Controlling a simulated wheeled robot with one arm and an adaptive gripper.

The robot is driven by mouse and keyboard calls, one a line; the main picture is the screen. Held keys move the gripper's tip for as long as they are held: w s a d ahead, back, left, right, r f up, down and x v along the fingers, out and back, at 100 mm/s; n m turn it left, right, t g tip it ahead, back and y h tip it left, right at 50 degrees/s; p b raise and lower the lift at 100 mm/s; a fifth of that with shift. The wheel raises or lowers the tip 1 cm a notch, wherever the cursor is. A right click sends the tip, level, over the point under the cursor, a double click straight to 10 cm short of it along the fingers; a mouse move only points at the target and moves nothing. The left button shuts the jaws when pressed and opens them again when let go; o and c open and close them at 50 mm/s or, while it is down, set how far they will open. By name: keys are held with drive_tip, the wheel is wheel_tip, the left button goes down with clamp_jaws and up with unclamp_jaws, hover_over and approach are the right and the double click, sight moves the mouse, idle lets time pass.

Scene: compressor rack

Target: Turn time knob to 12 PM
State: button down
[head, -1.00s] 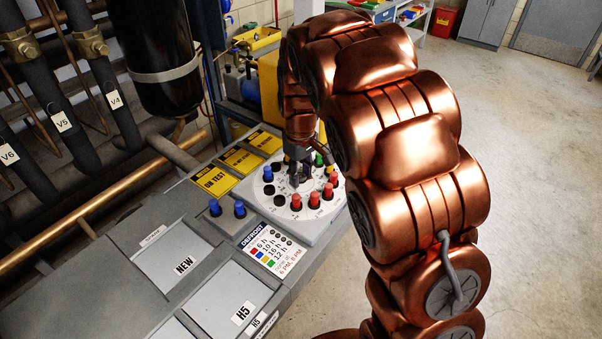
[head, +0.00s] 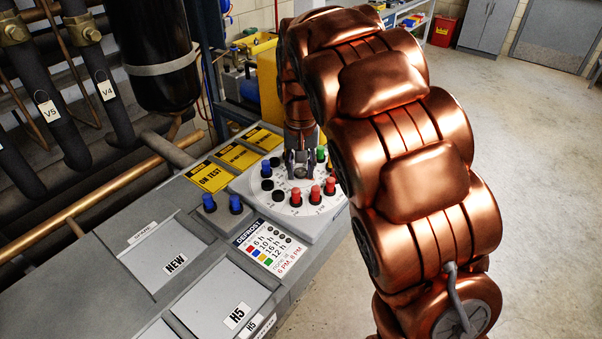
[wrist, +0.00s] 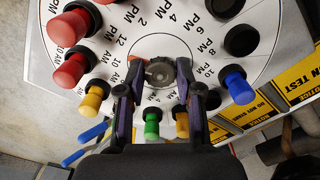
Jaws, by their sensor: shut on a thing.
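The time knob (wrist: 160,73) is a small round grey knob at the centre of a white dial (wrist: 115,15) with hour labels around it. My gripper (wrist: 161,82) has its two dark fingers on either side of the knob, shut on it. The 12 PM label (wrist: 121,43) lies up and left of the knob in the wrist view.
Red pegs (wrist: 68,70), yellow pegs (wrist: 94,97), a green peg (wrist: 152,124), a blue peg (wrist: 238,87) and black holes (wrist: 241,40) ring the dial. Two blue pegs (head: 222,204) stand beside it. Yellow notices (head: 211,177) and a defrost legend (head: 269,247) lie nearby.

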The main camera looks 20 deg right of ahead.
sight(300, 171)
drive_tip(key=m+b, duration=0.1)
drive_tip(key=m, duration=0.2)
drive_tip(key=shift+m, duration=0.5)
drive_tip(key=c, duration=0.8)
unclamp_jaws()
drive_tip(key=shift+o, duration=0.2)
wheel_tip(300, 171, up, 12)
idle(0.4)
